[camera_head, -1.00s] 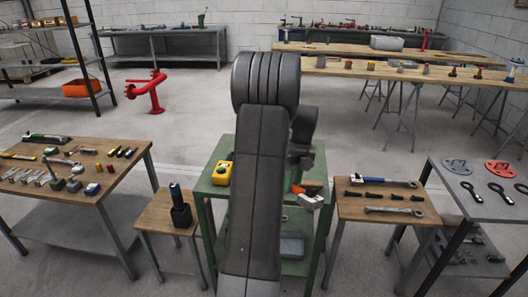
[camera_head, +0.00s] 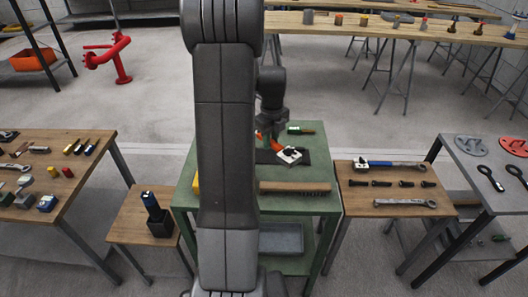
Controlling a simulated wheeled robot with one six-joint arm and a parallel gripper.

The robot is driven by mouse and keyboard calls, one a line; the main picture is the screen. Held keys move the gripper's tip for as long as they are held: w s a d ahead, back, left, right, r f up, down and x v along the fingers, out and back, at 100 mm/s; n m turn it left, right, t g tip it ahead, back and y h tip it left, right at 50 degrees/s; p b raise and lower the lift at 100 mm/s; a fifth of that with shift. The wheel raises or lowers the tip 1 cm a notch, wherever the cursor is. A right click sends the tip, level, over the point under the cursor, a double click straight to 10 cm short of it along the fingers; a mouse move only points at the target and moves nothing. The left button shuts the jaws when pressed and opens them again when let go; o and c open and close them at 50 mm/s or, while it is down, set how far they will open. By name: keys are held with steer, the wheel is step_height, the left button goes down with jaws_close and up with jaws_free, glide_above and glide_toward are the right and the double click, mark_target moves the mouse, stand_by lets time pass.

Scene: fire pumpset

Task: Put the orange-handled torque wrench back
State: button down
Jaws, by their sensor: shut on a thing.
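My gripper (camera_head: 276,143) is over the green workbench (camera_head: 328,204), just right of my arm, pointing down. It is shut on the orange-handled torque wrench. Only a small orange part (camera_head: 261,136) of the wrench shows beside it; the rest is hidden by my arm and gripper or too small to make out. A pale block-like piece (camera_head: 290,156) shows at the gripper's lower end, over a black pad on the bench. I cannot tell whether the wrench touches the bench.
A brown strip (camera_head: 295,187) lies at the bench's front and a green-and-black item (camera_head: 301,129) at its back. The right side table (camera_head: 357,206) holds a blue-handled wrench (camera_head: 388,164), a plain wrench and several dark pieces. A dark holder (camera_head: 157,220) stands on the left stool.

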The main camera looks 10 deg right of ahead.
mark_target(270, 165)
steer(key=shift+f, duration=3.65)
steer(key=shift+f, duration=0.1)
steer(key=c, duration=1.7)
jaws_free()
steer(key=shift+f, duration=0.15)
steer(key=o, duration=0.4)
steer(key=shift+o, duration=0.2)
step_height(270, 165, up, 12)
steer(key=shift+s+d+r, duration=0.1)
steer(key=shift+s+r, duration=0.05)
steer(key=shift+r, duration=0.1)
